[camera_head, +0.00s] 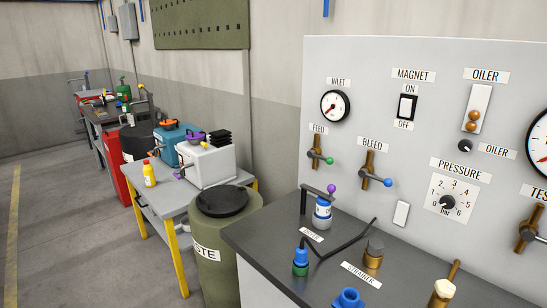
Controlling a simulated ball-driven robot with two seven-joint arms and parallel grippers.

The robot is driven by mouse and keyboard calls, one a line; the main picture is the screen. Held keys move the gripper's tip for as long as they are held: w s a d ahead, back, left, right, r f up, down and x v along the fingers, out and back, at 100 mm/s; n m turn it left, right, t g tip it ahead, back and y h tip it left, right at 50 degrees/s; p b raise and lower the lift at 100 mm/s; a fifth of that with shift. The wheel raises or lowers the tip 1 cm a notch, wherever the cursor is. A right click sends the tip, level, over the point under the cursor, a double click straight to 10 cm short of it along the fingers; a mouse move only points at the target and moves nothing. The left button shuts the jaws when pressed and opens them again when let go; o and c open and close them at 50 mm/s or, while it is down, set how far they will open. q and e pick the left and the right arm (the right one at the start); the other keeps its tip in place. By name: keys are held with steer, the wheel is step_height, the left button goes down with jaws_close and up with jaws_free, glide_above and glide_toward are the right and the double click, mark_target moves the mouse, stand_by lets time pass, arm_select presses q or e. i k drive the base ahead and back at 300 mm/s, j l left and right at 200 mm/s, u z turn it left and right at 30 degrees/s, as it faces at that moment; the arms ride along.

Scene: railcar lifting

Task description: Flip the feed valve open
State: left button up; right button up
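The feed valve (317,150) is on the grey upright panel, below the FEED label (319,129) and the inlet gauge. It has a vertical brass body and a dark lever ending in a green ball (329,160). The lever points right and slightly down, across the brass body. Neither of my grippers is in view, and nothing touches the valve.
The bleed valve (368,170) with a blue-ended lever is to the right of the feed valve. Below, the dark bench (275,240) holds a blue-and-white filter (322,212), a black hose and several fittings. A green waste drum (226,240) stands to the left.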

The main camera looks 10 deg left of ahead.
mark_target(310, 153)
steer(key=i+j, duration=0.15)
steer(key=j, duration=0.25)
steer(key=i+j, duration=0.15)
steer(key=j, duration=0.2)
steer(key=i+j, duration=0.15)
steer(key=j, duration=0.25)
steer(key=i+j, duration=0.1)
steer(key=j, duration=0.3)
steer(key=i+j+u, duration=0.1)
steer(key=j, duration=0.3)
steer(key=i+j, duration=0.2)
steer(key=j, duration=0.15)
steer(key=i+j, duration=0.15)
steer(key=j, duration=0.2)
